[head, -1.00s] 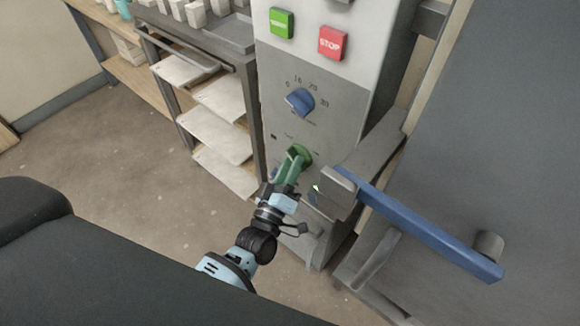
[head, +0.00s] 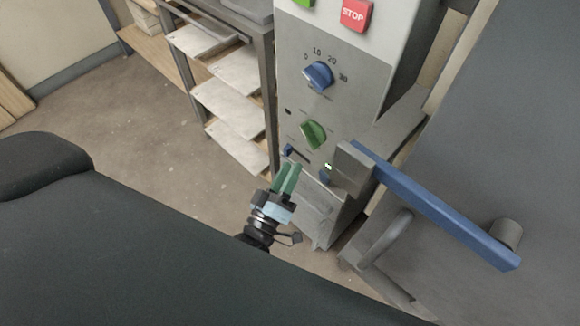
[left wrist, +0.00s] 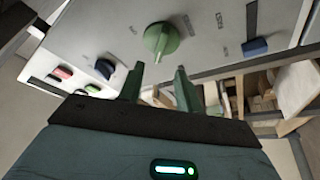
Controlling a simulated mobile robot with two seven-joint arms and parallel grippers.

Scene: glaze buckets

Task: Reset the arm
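My left gripper (head: 288,179) is in front of the lower part of the grey control panel (head: 335,103). In the left wrist view the two green fingers of this gripper (left wrist: 159,84) stand apart with nothing between them. The green knob (head: 314,134) is on the panel, above and a little right of the fingertips in the head view, and apart from them. It also shows in the left wrist view (left wrist: 161,39), just beyond the fingers. My right gripper is not in view.
A blue dial (head: 318,74) and a red STOP button (head: 355,14) are higher on the panel. A blue door handle bar (head: 435,205) juts out at the right. A rack with pale shelves (head: 228,103) stands left of the panel. Open floor lies further left.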

